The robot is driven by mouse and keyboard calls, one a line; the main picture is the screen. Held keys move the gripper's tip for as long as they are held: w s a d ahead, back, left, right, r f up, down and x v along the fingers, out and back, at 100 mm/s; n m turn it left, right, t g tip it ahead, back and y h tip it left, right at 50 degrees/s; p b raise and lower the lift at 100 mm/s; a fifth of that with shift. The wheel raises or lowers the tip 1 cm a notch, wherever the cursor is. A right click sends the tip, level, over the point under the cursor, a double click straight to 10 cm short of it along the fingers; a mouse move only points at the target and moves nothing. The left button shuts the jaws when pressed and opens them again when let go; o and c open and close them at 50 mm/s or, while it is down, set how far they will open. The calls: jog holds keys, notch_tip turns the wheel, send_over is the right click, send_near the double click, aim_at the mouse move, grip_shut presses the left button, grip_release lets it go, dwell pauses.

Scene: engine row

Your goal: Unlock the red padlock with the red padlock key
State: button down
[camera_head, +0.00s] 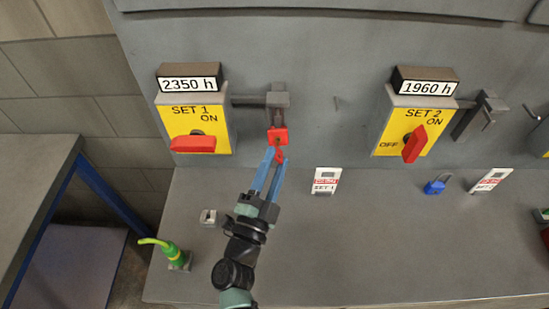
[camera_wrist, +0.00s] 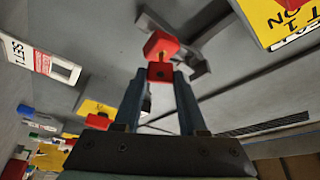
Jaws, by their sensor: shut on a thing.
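The red padlock (camera_head: 278,135) hangs at the grey hasp (camera_head: 278,99) beside the SET 1 switch box. It also shows at the hasp in the wrist view (camera_wrist: 161,43). My gripper (camera_head: 276,156) is just below the padlock, its blue fingers pointing up at it. In the wrist view my gripper (camera_wrist: 160,75) is shut on the red padlock key (camera_wrist: 160,72). A short brass part shows between the key's red head and the padlock. The key points at the padlock's underside; how deep it sits, I cannot tell. The shackle is mostly hidden.
The SET 1 box (camera_head: 198,128) with its red handle is left of the hasp. The SET 2 box (camera_head: 411,128) is at right. A SET 1 tag (camera_head: 326,181), a blue padlock (camera_head: 436,185) and a green item (camera_head: 172,252) are on the grey ledge (camera_head: 350,250).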

jog(key=shift+s+f+p, duration=0.2)
jog(key=shift+s+p, duration=0.15)
jog(key=shift+s, duration=1.15)
